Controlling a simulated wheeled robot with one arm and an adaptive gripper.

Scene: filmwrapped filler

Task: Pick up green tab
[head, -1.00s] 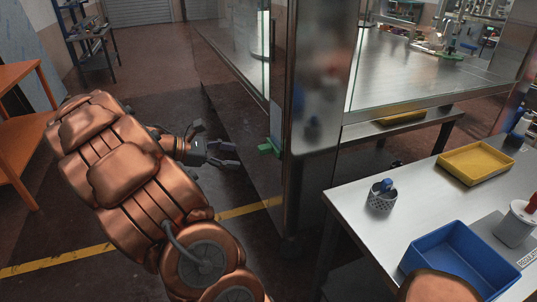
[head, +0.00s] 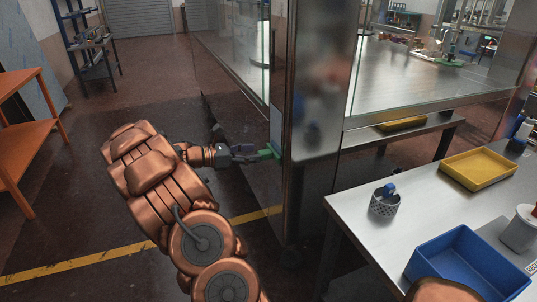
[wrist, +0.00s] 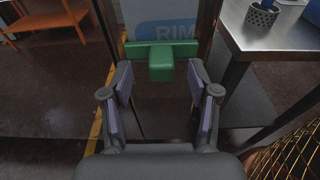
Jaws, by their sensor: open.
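The green tab (wrist: 161,62) sticks out from the side of the metal cabinet, in front of a pale panel with blue lettering. My gripper (wrist: 161,88) is open, one finger to the lower left and one to the lower right of the tab in the wrist view. In the head view my gripper (head: 254,154) points right at the tab. I cannot tell whether the fingers touch it.
The metal cabinet with glass (head: 308,110) stands right behind the tab. A steel table (head: 345,215) at the right holds a pen cup (head: 384,206), a yellow tray (head: 480,169) and a blue bin (head: 466,260). An orange shelf (head: 35,142) stands at the left. The floor between is clear.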

